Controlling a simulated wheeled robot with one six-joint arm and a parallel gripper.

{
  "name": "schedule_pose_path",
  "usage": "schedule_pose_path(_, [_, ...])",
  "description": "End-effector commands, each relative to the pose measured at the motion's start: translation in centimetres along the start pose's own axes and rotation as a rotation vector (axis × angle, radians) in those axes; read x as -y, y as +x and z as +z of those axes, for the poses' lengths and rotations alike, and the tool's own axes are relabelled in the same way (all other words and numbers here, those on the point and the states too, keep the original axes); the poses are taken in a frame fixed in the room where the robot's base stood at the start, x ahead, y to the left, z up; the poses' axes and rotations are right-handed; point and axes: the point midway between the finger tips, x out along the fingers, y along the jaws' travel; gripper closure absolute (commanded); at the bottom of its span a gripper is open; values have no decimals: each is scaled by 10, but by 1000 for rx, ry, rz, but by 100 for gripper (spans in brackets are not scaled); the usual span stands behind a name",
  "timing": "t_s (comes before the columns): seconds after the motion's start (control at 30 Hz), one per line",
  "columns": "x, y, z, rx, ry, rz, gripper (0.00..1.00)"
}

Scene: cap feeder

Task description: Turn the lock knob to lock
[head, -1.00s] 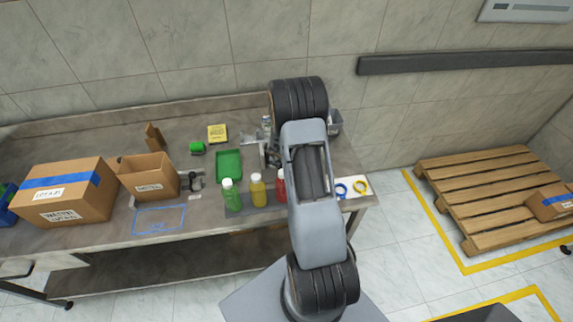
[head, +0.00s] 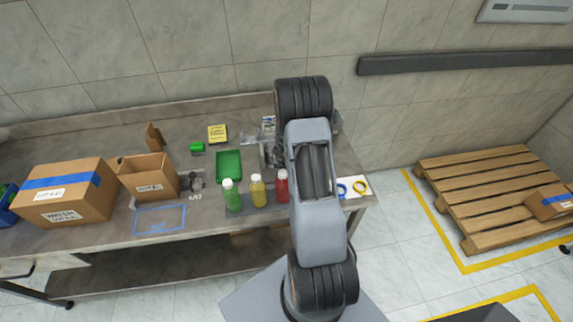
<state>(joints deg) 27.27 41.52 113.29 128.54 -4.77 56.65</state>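I cannot make out the lock knob for certain. A grey metal fixture (head: 265,153) stands on the bench, partly hidden behind my arm. A smaller grey device (head: 196,181) sits right of the open box, with a small light label by it; its details are too small to read. My arm rises in front of the bench's right part and bends down behind its dark upper joint. My gripper is hidden behind the arm, so its hold and its contact with anything do not show.
Green (head: 232,196), yellow (head: 257,191) and red (head: 282,187) bottles stand along the bench front. A green tray (head: 229,166), an open box (head: 149,178) and a closed box (head: 66,194) lie behind and left. Blue and yellow rings (head: 361,187) lie right. A pallet (head: 490,190) is on the floor.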

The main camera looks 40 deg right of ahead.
Motion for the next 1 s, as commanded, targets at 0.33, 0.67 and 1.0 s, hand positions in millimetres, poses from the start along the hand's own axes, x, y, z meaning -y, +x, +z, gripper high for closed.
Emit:
schedule_pose_path(0.33, [0, 0, 0, 1, -15, 5, 90])
schedule_pose_path(0.67, [0, 0, 0, 1, -14, 5, 41])
schedule_pose_path(1.0, [0, -6, 1, 4, -13, 5, 41])
